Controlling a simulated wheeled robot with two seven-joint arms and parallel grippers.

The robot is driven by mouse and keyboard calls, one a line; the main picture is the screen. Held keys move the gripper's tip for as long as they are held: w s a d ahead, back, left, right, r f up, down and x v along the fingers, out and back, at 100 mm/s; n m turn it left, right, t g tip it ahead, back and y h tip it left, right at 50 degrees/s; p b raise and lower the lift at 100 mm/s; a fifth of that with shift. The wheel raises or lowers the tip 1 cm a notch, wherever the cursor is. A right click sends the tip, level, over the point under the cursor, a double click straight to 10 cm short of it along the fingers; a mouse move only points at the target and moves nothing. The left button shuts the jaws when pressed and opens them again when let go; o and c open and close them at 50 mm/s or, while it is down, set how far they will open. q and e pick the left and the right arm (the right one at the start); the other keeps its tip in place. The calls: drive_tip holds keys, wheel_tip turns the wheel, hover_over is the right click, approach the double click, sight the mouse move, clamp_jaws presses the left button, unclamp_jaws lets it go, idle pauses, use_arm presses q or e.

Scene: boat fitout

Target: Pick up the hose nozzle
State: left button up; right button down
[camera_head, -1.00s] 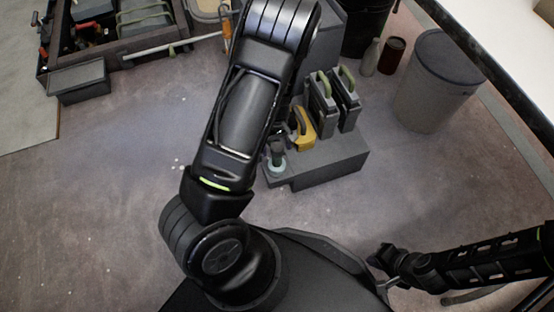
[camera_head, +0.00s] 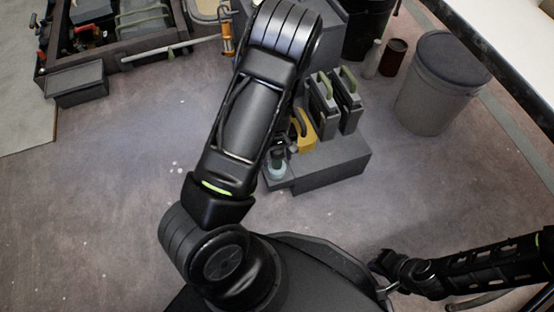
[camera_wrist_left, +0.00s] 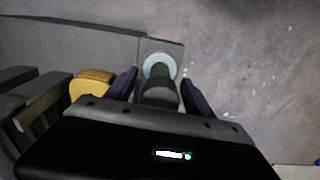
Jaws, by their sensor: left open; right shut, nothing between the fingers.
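The hose nozzle (camera_head: 276,171) stands on the near left end of a low grey block, with a pale teal ring and a dark body. In the left wrist view the nozzle (camera_wrist_left: 160,68) shows between the two dark fingers of my left gripper (camera_wrist_left: 159,80), which is open. I cannot tell whether either finger touches it. In the head view my left arm hides most of that gripper. My right gripper (camera_head: 380,264) is shut and empty at the lower right, well away from the nozzle.
The grey block (camera_head: 330,165) also bears a yellow container (camera_head: 303,137) beside the nozzle and two grey cans with green handles (camera_head: 350,104). A grey bin (camera_head: 438,85) stands to the right. A tool tray is at the upper left. The floor to the left is clear.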

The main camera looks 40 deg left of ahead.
sight(277, 161)
use_arm(q)
wheel_tip(277, 161, down, 3)
drive_tip(key=shift+f+b, duration=0.15)
drive_tip(key=shift+b, duration=0.45)
clamp_jaws()
idle(0.6)
